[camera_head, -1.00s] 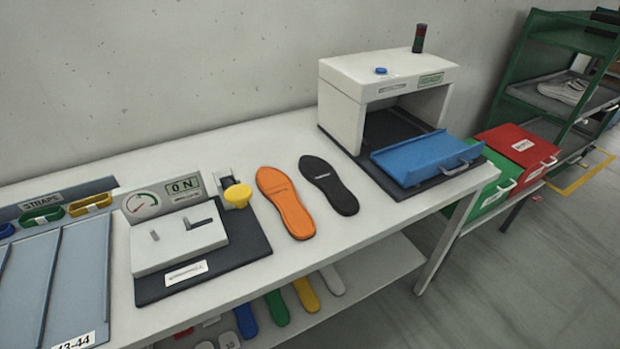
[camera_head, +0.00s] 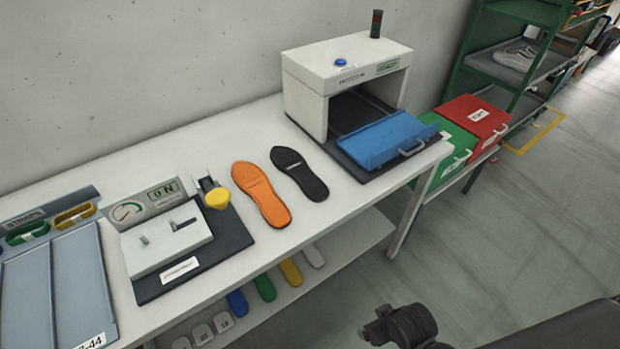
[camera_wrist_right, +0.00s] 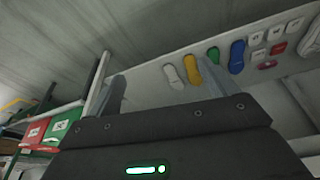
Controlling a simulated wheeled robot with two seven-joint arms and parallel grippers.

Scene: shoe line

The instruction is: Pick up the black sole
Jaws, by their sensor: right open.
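The black sole (camera_head: 300,174) lies flat on the white table in the head view, just right of the orange sole (camera_head: 261,194) and left of the box-shaped machine. Nothing touches it. My right gripper (camera_wrist_right: 158,88) shows in the right wrist view with two grey fingers apart and nothing between them. The black sole is not visible in that view. A dark part of my right arm is at the bottom right of the head view, away from the table. My left gripper is not in view.
A white machine (camera_head: 300,75) with a blue tray (camera_head: 388,140) stands right of the soles. A gauge station with a yellow knob (camera_head: 217,198) stands left. Green (camera_head: 452,152) and red (camera_head: 473,122) boxes stand beyond the table's right end. Coloured soles lie on the lower shelf.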

